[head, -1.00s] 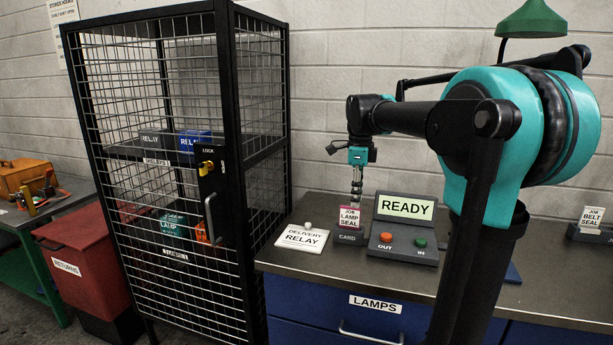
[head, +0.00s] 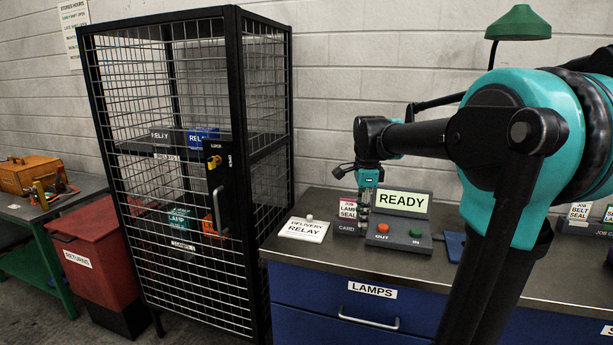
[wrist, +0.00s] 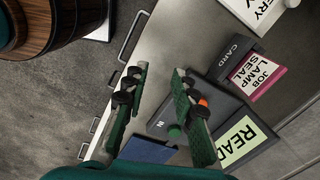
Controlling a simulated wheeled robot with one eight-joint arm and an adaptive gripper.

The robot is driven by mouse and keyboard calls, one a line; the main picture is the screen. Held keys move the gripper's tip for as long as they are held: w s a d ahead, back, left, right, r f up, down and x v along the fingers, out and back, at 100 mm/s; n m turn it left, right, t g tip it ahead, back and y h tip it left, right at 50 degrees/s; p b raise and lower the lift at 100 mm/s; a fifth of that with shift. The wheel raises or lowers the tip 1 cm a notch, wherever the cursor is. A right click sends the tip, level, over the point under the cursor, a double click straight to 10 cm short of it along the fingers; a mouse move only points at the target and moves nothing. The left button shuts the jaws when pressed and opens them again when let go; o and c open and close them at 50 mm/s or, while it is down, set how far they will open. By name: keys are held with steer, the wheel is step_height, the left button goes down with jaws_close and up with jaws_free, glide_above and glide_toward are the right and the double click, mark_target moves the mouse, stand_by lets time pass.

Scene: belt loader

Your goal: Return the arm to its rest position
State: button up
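My gripper (head: 364,212) hangs above the steel bench top, between the job card holder and the sloped control panel in the head view. In the wrist view my gripper (wrist: 155,74) has its two green-padded fingers apart with nothing between them. The upper arm, teal and black, fills the right of the head view. It stays bent, with the forearm reaching left over the bench. The gripper partly covers the edge of the card holder and the panel.
The control panel (head: 398,237) shows READY above its OUT and IN buttons. A wire cage (head: 237,130) with shut door is left of the bench. A green lamp (head: 517,25) overhangs behind the arm.

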steer(key=s+d+f+n+t, duration=0.3)
steer(key=s+f+n, duration=1.5)
steer(key=f, duration=0.3)
steer(key=shift+s+f, duration=0.4)
steer(key=shift+s, duration=0.35)
